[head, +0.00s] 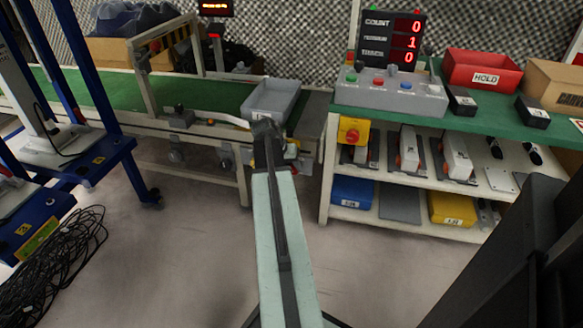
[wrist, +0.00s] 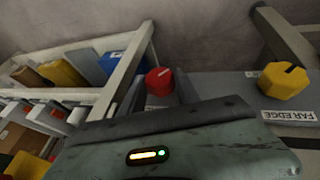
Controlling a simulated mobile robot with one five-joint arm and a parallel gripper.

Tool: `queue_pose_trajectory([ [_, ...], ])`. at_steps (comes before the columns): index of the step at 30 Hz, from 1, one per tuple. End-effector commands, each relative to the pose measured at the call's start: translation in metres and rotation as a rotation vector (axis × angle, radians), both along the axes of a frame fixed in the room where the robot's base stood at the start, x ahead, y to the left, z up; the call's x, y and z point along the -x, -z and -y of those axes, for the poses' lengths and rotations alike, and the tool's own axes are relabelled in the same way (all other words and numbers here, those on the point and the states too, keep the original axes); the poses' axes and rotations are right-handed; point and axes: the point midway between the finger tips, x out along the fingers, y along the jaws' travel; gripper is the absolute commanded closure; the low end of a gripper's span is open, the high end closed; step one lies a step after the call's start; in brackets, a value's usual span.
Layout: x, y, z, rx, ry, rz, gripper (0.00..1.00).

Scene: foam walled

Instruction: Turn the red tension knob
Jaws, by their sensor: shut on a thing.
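The red tension knob (wrist: 159,81) shows in the wrist view just beyond the dark front edge of my gripper. My gripper (head: 266,131) is at the near right end of the conveyor in the head view, low beside the grey tray. It is shut on the red knob; the fingertips and the contact are mostly hidden. My arm hides most of the knob's surroundings in the head view. A yellow knob (wrist: 283,81) stands to the right of the red one, by a label reading FAR EDGE.
The green conveyor (head: 205,93) carries a grey tray (head: 270,100). A green-topped bench (head: 460,118) stands to the right, with a control box (head: 390,95), a red HOLD bin (head: 482,70) and filled shelves. A blue frame (head: 110,150) and black cables (head: 50,250) are at left. The floor between is clear.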

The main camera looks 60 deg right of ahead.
Motion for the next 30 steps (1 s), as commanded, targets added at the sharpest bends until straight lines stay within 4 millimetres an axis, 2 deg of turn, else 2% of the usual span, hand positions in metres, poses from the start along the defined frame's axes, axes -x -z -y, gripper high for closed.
queue_pose_trajectory([
  [11,0.003,-0.001,-0.002,-0.057,0.0,0.18,1.0],
  [30,0.011,0.008,0.0,-0.236,0.0,0.739,1.0],
])
